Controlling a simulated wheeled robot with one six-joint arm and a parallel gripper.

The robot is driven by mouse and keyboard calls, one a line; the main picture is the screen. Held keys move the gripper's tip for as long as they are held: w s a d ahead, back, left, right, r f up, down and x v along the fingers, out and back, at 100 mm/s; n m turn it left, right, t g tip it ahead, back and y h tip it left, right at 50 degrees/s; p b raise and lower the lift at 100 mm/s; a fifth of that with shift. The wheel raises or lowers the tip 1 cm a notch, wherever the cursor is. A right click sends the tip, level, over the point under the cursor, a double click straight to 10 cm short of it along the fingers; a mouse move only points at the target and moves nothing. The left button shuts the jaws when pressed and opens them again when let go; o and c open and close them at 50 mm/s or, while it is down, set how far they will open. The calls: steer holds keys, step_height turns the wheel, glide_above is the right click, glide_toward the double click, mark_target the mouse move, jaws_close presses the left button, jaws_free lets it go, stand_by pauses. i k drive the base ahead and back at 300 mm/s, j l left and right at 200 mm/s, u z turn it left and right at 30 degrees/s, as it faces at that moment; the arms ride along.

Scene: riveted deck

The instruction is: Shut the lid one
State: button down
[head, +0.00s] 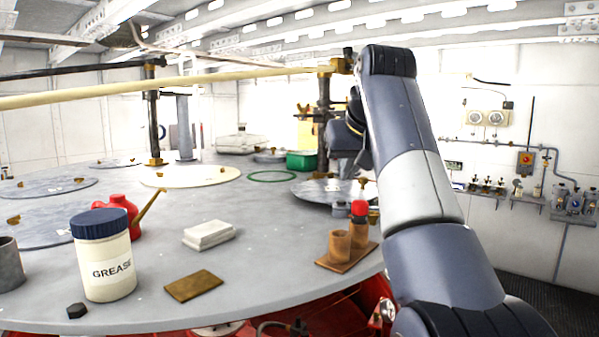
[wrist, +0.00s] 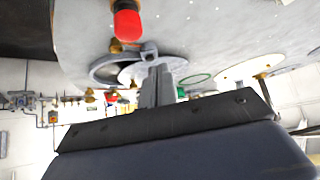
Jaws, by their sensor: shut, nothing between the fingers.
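A round grey lid (head: 318,189) lies on the right side of the round deck. In the wrist view the lid (wrist: 140,73) sits beside a dark curved gap (wrist: 101,70), so it looks not flush, though its tilt is hard to tell. My gripper (wrist: 158,82) is shut and empty, its fingers pointing toward the lid in the wrist view. In the head view my arm hides most of the gripper and the lid's right side. I cannot tell whether the fingers touch the lid.
A red-capped item (head: 359,209) and copper cups on a board (head: 346,258) stand in front of the lid. A grease jar (head: 104,258) is at front left. A pale beam (head: 180,83) crosses above.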

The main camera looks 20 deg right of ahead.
mark_target(326, 190)
steer(key=i+l+u, duration=0.2)
steer(key=l+u, duration=0.2)
steer(key=l, duration=0.25)
steer(key=i+l+u, duration=0.1)
steer(key=l+u, duration=0.25)
steer(key=l, duration=0.3)
steer(key=l+u, duration=0.4)
steer(key=l, duration=1.15)
